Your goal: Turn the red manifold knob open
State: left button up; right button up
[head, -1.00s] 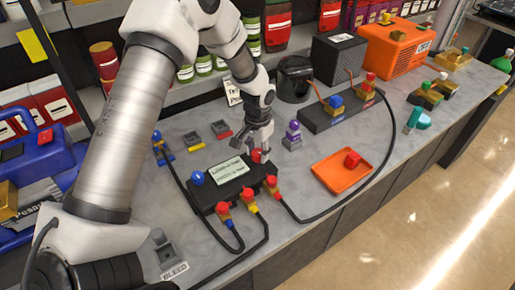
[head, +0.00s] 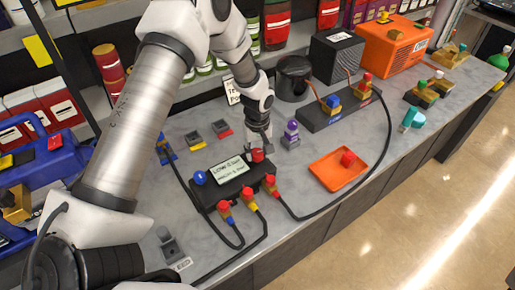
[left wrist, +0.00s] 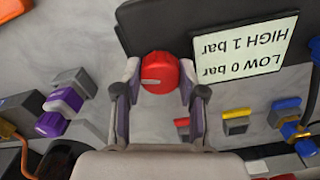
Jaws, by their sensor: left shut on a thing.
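The black manifold (head: 225,184) lies on the grey counter, with a label reading LOW 0 bar and HIGH 1 bar. Its red knob (head: 257,155) sits at the far right end, partly hidden by my gripper in the head view. In the left wrist view the red knob (left wrist: 160,73) shows a pale pointer mark lying nearly level. My left gripper (head: 258,148) comes down from above and is shut on the knob, one finger on each side. A blue knob (head: 200,177) sits at the manifold's other end. My right gripper is out of view.
Red-capped hose fittings (head: 248,194) line the manifold's front, with black hoses running over the counter. An orange tray (head: 325,181) holding a red piece lies to the right. A purple-topped valve (head: 291,130) stands close to my gripper.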

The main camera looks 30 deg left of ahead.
aim_at(257, 151)
pick_arm(q)
jog(key=shift+s+n+p, duration=0.1)
jog(key=shift+n+p, duration=0.5)
jog(key=shift+n, duration=1.1)
jog(key=shift+f, duration=0.1)
jog(key=o, duration=0.9)
jog(key=shift+c, duration=0.2)
jog(key=shift+o, duration=1.4)
jog(key=shift+a, duration=0.2)
notch_tip(257, 151, up, 12)
